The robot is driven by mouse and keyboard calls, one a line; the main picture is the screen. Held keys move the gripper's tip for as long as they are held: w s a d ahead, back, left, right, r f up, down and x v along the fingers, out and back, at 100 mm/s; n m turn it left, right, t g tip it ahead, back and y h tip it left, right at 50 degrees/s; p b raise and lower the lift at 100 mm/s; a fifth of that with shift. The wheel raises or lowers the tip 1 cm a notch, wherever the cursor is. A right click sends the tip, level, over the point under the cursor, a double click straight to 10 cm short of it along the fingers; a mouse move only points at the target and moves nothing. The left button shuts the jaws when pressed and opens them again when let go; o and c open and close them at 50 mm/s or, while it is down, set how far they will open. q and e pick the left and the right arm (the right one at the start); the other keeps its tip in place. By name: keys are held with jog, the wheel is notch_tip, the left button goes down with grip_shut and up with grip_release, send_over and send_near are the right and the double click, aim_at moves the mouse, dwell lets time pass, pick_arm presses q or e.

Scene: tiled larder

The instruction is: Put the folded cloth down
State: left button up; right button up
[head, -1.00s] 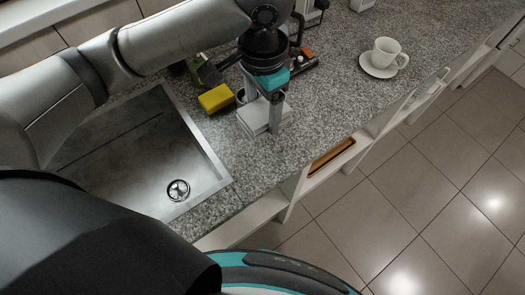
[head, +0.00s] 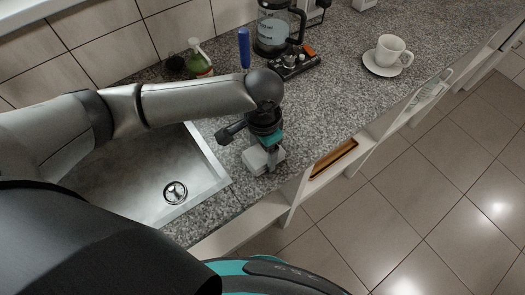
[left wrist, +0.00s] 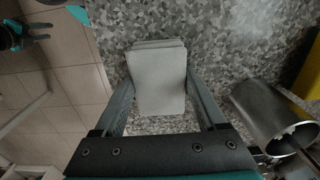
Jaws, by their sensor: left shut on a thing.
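The folded cloth (head: 252,158) is a flat, pale grey-white stack. My left gripper (head: 264,160) is shut on it, pointing down over the speckled counter near its front edge, to the right of the sink. In the left wrist view the cloth (left wrist: 158,80) lies between the two fingers of my left gripper (left wrist: 160,95), its layered edge facing away. Whether its underside touches the counter I cannot tell. My right gripper (left wrist: 42,32) shows small at the top left of the left wrist view, over the floor, its fingers apart and seemingly empty.
The sink (head: 208,160) lies left of the cloth. A metal cup (left wrist: 262,108) and a yellow block (left wrist: 311,72) are close by. A coffee press (head: 272,30), a blue handle (head: 244,48) and a bottle (head: 200,64) stand behind. A white cup (head: 390,48) on a saucer (head: 370,68) stands right. Counter between is clear.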

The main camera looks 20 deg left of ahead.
aim_at(263, 153)
pick_arm(q)
jog(key=shift+f, duration=0.1)
jog(key=o, duration=1.5)
notch_tip(263, 153, up, 12)
jog(key=shift+r+p, duration=0.15)
jog(key=shift+p, duration=1.05)
